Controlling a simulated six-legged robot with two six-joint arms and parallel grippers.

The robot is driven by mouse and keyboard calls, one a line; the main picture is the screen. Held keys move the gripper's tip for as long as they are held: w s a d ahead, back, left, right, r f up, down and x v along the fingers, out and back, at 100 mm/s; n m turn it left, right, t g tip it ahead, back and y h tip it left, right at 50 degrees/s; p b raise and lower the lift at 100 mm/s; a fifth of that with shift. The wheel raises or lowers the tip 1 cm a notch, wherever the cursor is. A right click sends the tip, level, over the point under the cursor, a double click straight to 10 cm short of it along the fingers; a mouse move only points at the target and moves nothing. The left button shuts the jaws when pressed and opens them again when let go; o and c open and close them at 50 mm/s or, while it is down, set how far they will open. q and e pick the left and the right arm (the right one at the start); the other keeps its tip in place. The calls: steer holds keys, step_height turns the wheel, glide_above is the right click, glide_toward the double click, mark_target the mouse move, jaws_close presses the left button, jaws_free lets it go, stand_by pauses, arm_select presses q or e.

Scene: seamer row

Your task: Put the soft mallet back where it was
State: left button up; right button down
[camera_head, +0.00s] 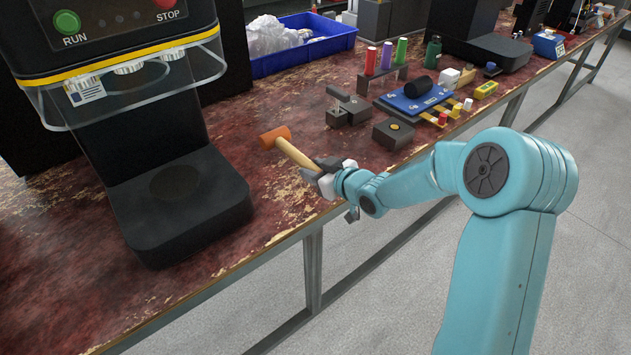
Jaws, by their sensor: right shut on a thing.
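The soft mallet has an orange-brown head (275,137) and a pale wooden handle (297,154). My right gripper (322,170) is shut on the lower end of the handle, near the bench's front edge. The head points away from the gripper, up and to the left in the picture. I cannot tell whether the head touches the bench or hangs just above it. My left gripper is not in view.
A black seamer (180,195) with a clear guard stands at left on the worn red bench (240,215). Dark blocks (393,132), a blue plate (415,98) and coloured cylinders (386,56) stand at right. A blue bin (305,48) is behind. Bare bench surrounds the mallet head.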

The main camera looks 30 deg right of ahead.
step_height(320, 180, down, 3)
steer(key=shift+w+f, duration=0.1)
steer(key=shift+b, duration=0.4)
steer(key=c, duration=0.7)
jaws_free()
